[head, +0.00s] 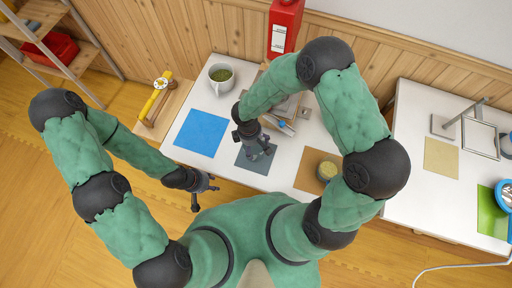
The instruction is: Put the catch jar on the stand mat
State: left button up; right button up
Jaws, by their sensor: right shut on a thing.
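My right gripper (264,151) is over the dark grey mat (246,163) on the white table. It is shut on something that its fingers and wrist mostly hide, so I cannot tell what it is. My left gripper (204,198) is open and empty, in front of the table's near edge. A small round jar with a yellowish top (327,170) stands on the brown mat (305,177). A blue mat (201,131) lies bare at the left of the table. I cannot tell which mat is the stand mat or make out the catch jar for sure.
A white mug with green contents (217,87) stands behind the blue mat. A red container (283,24) stands at the back. A wooden stool with a yellow tool (153,103) is at left. A second table (405,165) at right carries a tan mat (441,157) and a green mat (487,215).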

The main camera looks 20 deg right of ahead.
aim_at(257, 151)
jog(key=shift+w+d+f, duration=0.2)
jog(key=shift+d+f, duration=0.05)
jog(key=shift+f, duration=0.15)
jog(key=shift+w+d+f+b, duration=0.1)
jog(key=shift+f+b, duration=0.4)
jog(key=shift+f, duration=0.4)
jog(key=shift+w+d+f+b, duration=0.1)
jog(key=shift+f+b, duration=0.35)
jog(key=shift+f, duration=0.4)
jog(key=shift+f, duration=0.15)
jog(key=o, duration=1.3)
